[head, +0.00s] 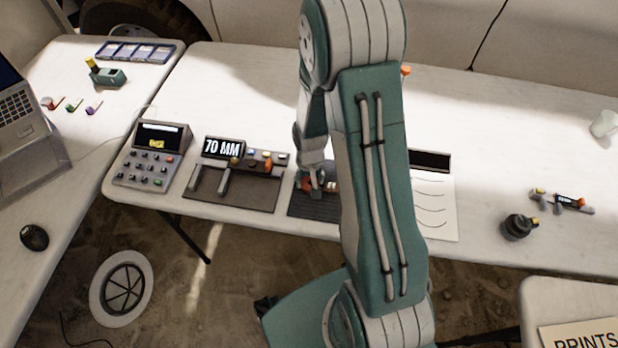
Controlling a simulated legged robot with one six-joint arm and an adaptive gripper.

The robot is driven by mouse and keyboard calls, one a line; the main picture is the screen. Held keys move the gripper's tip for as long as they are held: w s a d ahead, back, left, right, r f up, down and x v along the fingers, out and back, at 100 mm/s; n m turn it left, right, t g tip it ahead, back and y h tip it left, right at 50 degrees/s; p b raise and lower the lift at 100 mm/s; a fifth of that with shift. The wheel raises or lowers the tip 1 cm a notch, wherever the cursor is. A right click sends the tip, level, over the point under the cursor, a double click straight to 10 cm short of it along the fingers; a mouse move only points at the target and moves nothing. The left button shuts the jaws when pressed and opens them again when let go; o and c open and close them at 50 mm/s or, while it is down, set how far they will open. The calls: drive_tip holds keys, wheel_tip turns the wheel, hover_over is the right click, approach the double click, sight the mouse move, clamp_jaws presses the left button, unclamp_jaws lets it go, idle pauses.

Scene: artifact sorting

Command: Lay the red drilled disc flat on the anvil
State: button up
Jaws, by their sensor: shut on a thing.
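My gripper (314,187) is at the middle of the white table, low over a dark ribbed mat, pointing down. It is shut on a small red piece, the red drilled disc (306,184), which shows only as a sliver beside the fingers. Its hole and tilt cannot be made out, nor whether it touches the mat. The anvil cannot be identified for certain. A measuring device (224,180) with upright grey jaws stands on a dark base to the left of my gripper, beside a display reading 70 MM (223,147). My arm hides part of the table.
A keypad console (149,156) stands left of the measuring device. Right of my arm are a lined paper sheet (436,205), a dark round pot (517,227), a small gauge (568,202) and a white mug (604,124). The table behind the devices is mostly clear.

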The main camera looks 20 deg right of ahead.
drive_tip(key=o, duration=1.2)
